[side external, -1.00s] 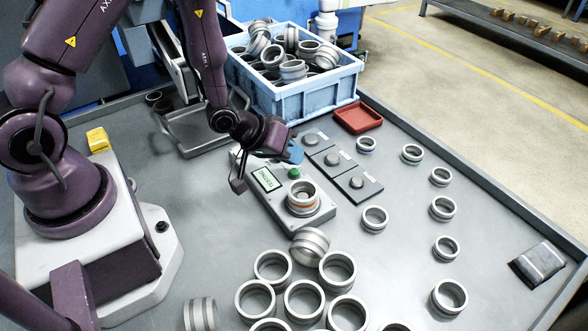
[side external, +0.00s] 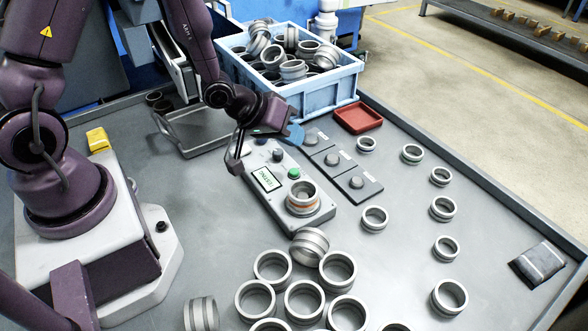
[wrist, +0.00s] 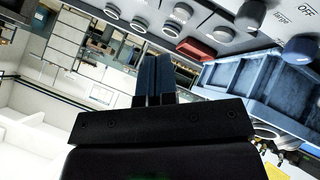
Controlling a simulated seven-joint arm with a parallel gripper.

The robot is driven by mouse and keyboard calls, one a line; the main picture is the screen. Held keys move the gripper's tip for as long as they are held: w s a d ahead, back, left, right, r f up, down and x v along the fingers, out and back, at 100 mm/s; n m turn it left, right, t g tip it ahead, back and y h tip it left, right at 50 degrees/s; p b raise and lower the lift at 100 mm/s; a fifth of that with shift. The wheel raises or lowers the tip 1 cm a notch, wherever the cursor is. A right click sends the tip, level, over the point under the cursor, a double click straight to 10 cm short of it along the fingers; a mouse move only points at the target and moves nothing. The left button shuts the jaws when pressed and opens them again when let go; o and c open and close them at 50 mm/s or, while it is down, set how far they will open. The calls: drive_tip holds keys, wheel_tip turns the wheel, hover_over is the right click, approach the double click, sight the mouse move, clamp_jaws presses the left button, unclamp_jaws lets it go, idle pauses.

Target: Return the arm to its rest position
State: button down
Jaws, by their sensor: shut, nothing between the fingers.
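My gripper (side external: 296,136) is in the side view, above the table between the blue crate and the grey control box. Its blue fingers point to the right. In the wrist view the two blue fingers (wrist: 155,78) lie together with nothing between them. The grey control box (side external: 284,190) has a lit display, a green button and a ring (side external: 303,197) seated on its near end. My gripper touches no ring that I can see.
The blue crate (side external: 300,92) full of rings stands behind my gripper. A red tray (side external: 358,117) and three button plates (side external: 345,170) lie to the right. Several loose rings (side external: 337,268) stand in front and at right. A grey tray (side external: 193,134) is at left.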

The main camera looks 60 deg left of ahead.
drive_tip(key=shift+s+f+m, duration=0.2)
drive_tip(key=shift+f+m, duration=0.05)
drive_tip(key=shift+m, duration=0.05)
drive_tip(key=s+g, duration=0.1)
drive_tip(key=s+a+f+g, duration=0.1)
drive_tip(key=s+f+y, duration=0.1)
drive_tip(key=shift+a+m+g, duration=0.25)
drive_tip(key=shift+m+g, duration=0.15)
drive_tip(key=s+r+m, duration=0.1)
drive_tip(key=s+r, duration=0.4)
drive_tip(key=r, duration=0.3)
drive_tip(key=s+r+m+y, duration=0.1)
drive_tip(key=s+r, duration=0.3)
drive_tip(key=r, duration=0.5)
drive_tip(key=s+r+m, duration=0.2)
drive_tip(key=s+r, duration=0.3)
drive_tip(key=r, duration=0.4)
drive_tip(key=shift+s+d+y, duration=0.3)
drive_tip(key=shift+s+y, duration=0.05)
drive_tip(key=shift+y, duration=0.05)
